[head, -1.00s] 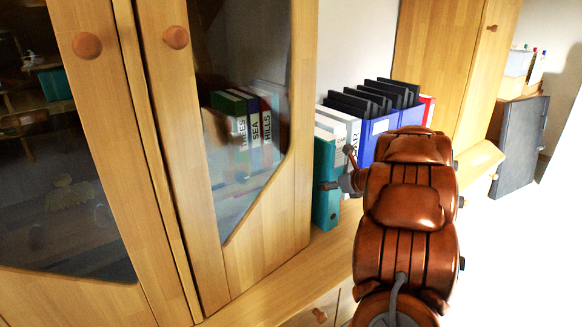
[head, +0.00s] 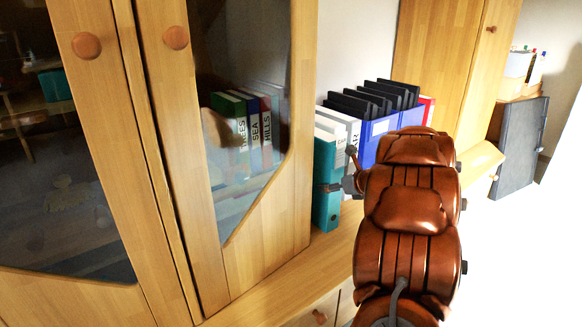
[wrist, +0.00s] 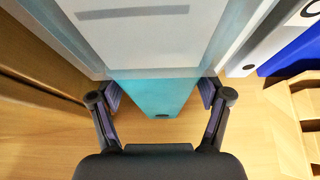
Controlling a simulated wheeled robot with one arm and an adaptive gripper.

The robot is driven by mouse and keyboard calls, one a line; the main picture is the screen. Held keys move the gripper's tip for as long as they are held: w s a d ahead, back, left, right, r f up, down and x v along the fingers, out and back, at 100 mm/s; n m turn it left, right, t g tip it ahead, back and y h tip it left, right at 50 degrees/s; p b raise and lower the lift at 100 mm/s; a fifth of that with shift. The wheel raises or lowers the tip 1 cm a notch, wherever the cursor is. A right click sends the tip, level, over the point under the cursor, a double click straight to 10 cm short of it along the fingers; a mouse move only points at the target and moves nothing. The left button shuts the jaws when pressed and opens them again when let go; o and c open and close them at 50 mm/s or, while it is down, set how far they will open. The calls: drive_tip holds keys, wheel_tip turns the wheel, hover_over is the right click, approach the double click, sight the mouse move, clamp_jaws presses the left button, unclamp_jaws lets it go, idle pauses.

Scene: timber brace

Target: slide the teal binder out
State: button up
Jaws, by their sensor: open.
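The teal binder (head: 326,205) stands upright on the wooden shelf, at the left end of the row of files, beside the glass-fronted cabinet. In the wrist view its teal face (wrist: 155,95) lies between the two fingers of my gripper (wrist: 162,96). The fingers are open, one on each side of the binder; I cannot tell whether either touches it. In the head view my gripper (head: 343,184) is at the binder's front, partly hidden by my arm. The binder's right side is partly hidden there.
White binders (head: 347,124) and a blue file holder (head: 376,128) with black folders stand to the right. The cabinet door (head: 268,235) is close on the left. Behind its glass are several binders (head: 240,125). Bare shelf (head: 290,285) lies in front.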

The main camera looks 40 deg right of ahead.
drive_tip(key=v, duration=0.7)
idle(0.6)
drive_tip(key=shift+s, duration=0.1)
idle(0.4)
